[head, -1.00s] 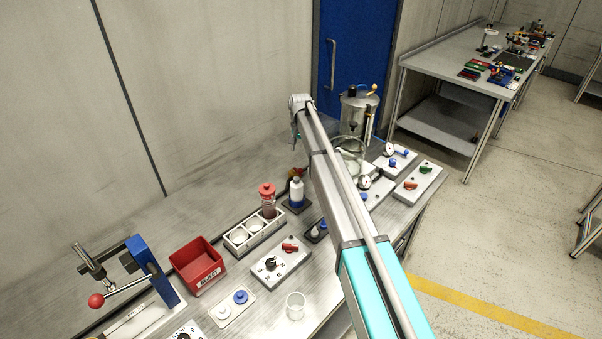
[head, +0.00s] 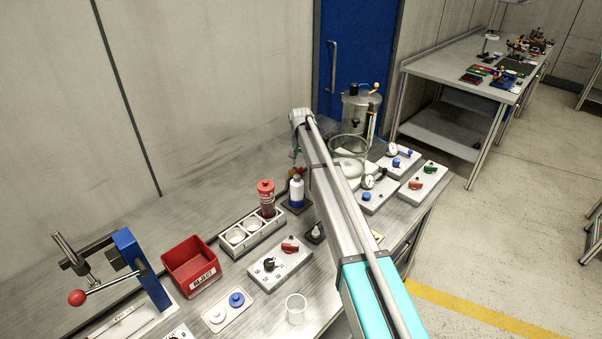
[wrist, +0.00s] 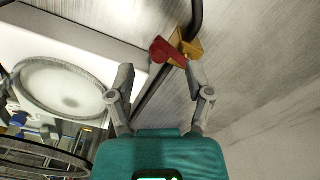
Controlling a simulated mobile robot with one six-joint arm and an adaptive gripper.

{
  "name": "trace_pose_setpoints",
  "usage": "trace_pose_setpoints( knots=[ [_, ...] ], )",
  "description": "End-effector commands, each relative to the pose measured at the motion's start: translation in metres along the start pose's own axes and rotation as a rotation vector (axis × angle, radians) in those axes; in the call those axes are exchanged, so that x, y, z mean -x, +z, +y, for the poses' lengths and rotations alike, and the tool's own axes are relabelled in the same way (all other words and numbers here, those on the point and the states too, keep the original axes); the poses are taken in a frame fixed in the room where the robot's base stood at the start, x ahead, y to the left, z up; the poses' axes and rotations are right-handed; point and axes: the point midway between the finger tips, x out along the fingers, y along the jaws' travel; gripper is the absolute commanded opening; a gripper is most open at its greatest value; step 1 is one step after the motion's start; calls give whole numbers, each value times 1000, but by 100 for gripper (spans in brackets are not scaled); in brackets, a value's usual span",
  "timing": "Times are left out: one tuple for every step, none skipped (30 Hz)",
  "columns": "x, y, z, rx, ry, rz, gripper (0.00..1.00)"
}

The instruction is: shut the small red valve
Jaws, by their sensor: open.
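The small red valve (wrist: 168,52) shows at the top middle of the wrist view. It has a red lever on a brass body (wrist: 187,46), set in a black hose that runs over the grey bench. My gripper (wrist: 160,70) is open and empty. Its two fingertips point at the valve, with the lever just ahead of and between them; I cannot tell whether they touch it.
A clear round vessel (head: 347,155) and a steel drum (head: 360,112) stand to the right. Boxes with gauges and knobs (head: 380,190) lie at the right. A red bin (head: 191,266) is at the left.

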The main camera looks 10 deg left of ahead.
Motion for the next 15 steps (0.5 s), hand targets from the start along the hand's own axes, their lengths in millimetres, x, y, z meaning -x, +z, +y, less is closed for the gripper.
trace_pose_setpoints(
  knots=[
    [-8,0,0,0,0,0,66],
    [-10,0,0,0,0,0,66],
    [-13,0,0,0,0,0,66],
    [-15,0,0,0,0,0,66],
    [-17,0,0,0,0,0,66],
    [-20,0,0,0,0,0,66],
    [-21,0,0,-1,0,0,66],
    [-23,0,0,-1,0,0,66],
    [-25,0,1,-1,0,0,66],
    [-26,0,1,-1,0,0,66],
    [-27,0,1,-1,0,0,66],
    [-28,0,1,-1,0,0,66],
    [-29,0,1,-1,0,0,66],
    [-30,0,1,-1,0,0,66],
    [-30,0,1,-1,0,0,66]
  ],
)
